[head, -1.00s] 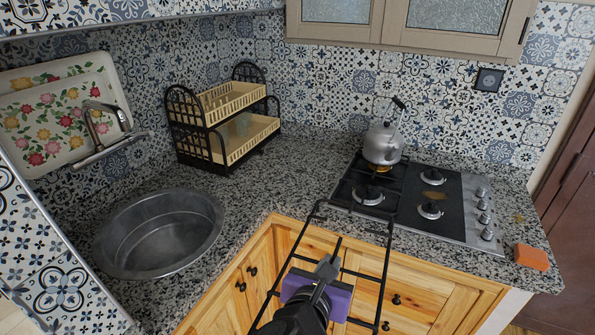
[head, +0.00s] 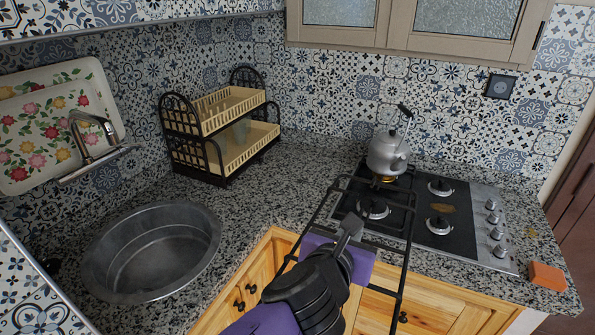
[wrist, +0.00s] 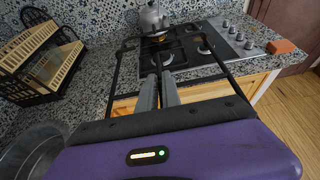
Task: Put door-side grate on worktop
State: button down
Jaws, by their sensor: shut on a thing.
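The door-side grate, a black wire frame (head: 405,262), is held in my gripper (head: 350,226) in front of the hob. Its far end overlaps the hob's near left part in the head view, and its near part lies over the wooden cabinet fronts. The grate also shows in the wrist view (wrist: 117,66), spread on both sides of my fingers. My gripper is shut on one of its bars; the exact contact is hard to see. The speckled granite worktop (head: 275,190) runs between the sink and the hob.
The hob (head: 460,238) has bare burners on its right side. A kettle (head: 388,153) stands on the other grate at the hob's back left. An orange sponge (head: 547,276) lies at the right. A round sink (head: 150,250) and a dish rack (head: 220,130) are left. The worktop between is clear.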

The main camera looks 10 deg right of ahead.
aim_at(312, 180)
jog(key=i, duration=1.8)
